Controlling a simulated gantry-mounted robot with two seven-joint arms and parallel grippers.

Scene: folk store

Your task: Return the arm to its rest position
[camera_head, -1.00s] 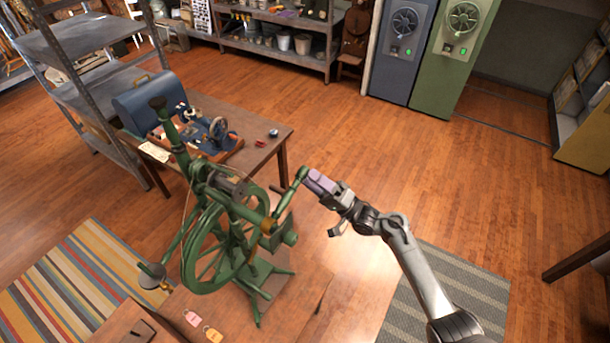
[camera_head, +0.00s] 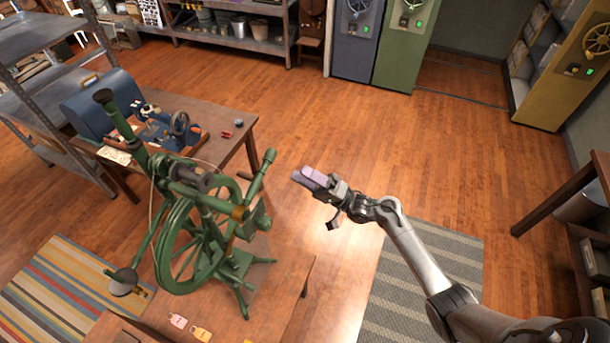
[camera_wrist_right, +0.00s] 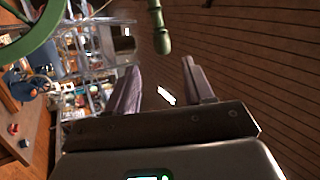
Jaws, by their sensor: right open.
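My right gripper (camera_head: 308,178) is in the head view, right of the green spinning wheel (camera_head: 178,243) and apart from it. Its purple-padded fingers point left toward the wheel's green crank handle (camera_head: 262,172). In the right wrist view the two fingers (camera_wrist_right: 160,85) stand apart with nothing between them. The handle's rounded end (camera_wrist_right: 160,40) shows beyond the fingertips in that view, clear of them. My right arm (camera_head: 415,258) comes in from the lower right. My left gripper is in neither view.
The spinning wheel stands on a wooden table (camera_head: 285,290) with pink and orange tags (camera_head: 178,320). Behind it, another table (camera_head: 225,120) holds a blue sewing-machine case (camera_head: 100,100). Open floor (camera_head: 350,130) lies behind and right of my gripper. A dark table (camera_head: 560,200) stands at right.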

